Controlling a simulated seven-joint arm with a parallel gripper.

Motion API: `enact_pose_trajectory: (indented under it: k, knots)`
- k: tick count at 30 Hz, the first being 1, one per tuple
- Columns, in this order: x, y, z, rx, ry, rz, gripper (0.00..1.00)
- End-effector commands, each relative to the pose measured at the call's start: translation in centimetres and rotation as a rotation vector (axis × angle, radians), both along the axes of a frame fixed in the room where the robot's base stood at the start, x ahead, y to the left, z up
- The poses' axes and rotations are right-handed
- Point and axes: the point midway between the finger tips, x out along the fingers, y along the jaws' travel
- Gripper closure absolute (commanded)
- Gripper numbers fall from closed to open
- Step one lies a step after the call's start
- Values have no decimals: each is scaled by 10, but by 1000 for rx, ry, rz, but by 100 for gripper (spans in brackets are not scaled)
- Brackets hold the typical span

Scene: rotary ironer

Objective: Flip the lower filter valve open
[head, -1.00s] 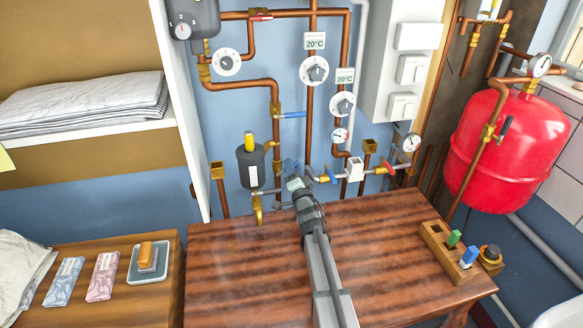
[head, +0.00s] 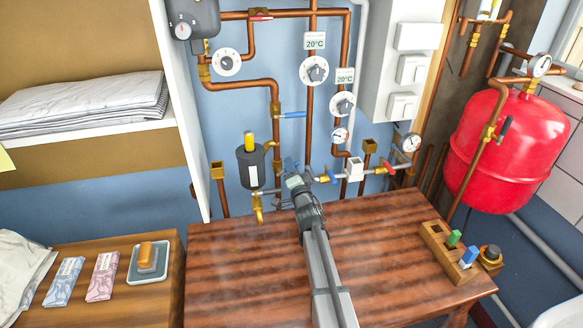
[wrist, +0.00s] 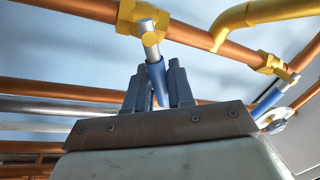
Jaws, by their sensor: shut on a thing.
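In the wrist view, a blue-sleeved lever (wrist: 156,76) with a grey metal stem sticks out from a brass valve body (wrist: 138,14) on a copper pipe. My gripper (wrist: 158,90) is shut on this lever, with one dark finger on each side of the blue sleeve. In the head view, my gripper (head: 293,178) is at the low pipework, just right of the dark filter housing (head: 250,167) with its yellow top. There my gripper and wrist largely hide the held lever and its valve.
Another blue lever (wrist: 270,100) is to the right in the wrist view. A white box (head: 354,169) and a red lever (head: 388,168) are on the pipe to the right. Copper pipes crowd the wall. The wooden table (head: 235,270) below is mostly clear, with a wooden block (head: 440,242) at its right.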

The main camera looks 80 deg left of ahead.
Motion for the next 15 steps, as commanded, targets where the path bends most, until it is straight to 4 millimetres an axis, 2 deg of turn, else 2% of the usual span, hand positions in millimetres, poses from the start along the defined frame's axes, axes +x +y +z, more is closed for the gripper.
enact_pose_trajectory:
  k: [8,15]
  knots:
    - [0,0,0,0,-7,-1,100]
    - [-3,0,6,0,-128,0,100]
